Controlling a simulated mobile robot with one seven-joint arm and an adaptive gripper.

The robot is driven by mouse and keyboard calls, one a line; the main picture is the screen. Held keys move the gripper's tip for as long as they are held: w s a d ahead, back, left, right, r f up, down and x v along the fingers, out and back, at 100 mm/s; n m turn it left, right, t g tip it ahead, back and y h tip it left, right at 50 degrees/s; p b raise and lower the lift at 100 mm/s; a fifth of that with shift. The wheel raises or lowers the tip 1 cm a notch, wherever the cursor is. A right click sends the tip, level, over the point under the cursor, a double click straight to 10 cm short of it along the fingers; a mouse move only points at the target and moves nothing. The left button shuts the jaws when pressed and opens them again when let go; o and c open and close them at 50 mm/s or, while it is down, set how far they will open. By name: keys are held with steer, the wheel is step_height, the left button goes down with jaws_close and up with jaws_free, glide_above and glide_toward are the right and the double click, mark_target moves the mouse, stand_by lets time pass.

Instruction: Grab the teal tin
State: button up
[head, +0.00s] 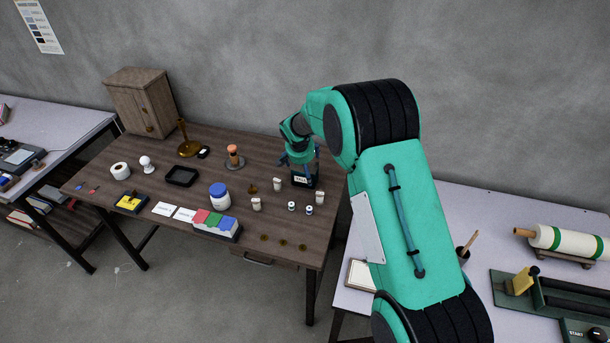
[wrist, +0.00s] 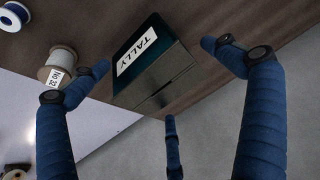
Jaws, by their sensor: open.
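The teal tin (head: 304,184) is a dark box with a white TALLY label, near the right end of the brown wooden table. In the wrist view the tin (wrist: 160,55) lies between my spread fingers, its teal labelled face and a dark grey face showing. My gripper (head: 302,168) is open over and around the tin, with blue fingers on either side. In the wrist view my gripper (wrist: 158,75) shows three fingers; gaps seem to remain between them and the tin. I cannot tell whether any finger touches it.
A white spool (wrist: 58,65) stands close to one finger. A blue-lidded jar (head: 219,195) and a black tray (head: 181,176) stand to the left. The wooden table's (head: 275,213) right edge is close by.

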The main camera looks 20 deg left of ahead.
steer(key=c, duration=1.6)
steer(key=shift+r, duration=0.15)
steer(key=shift+r, duration=0.25)
steer(key=shift+c, duration=0.7)
step_height(320, 180, up, 9)
steer(key=shift+r+p, duration=0.15)
steer(key=shift+p, duration=0.85)
steer(key=c, duration=0.4)
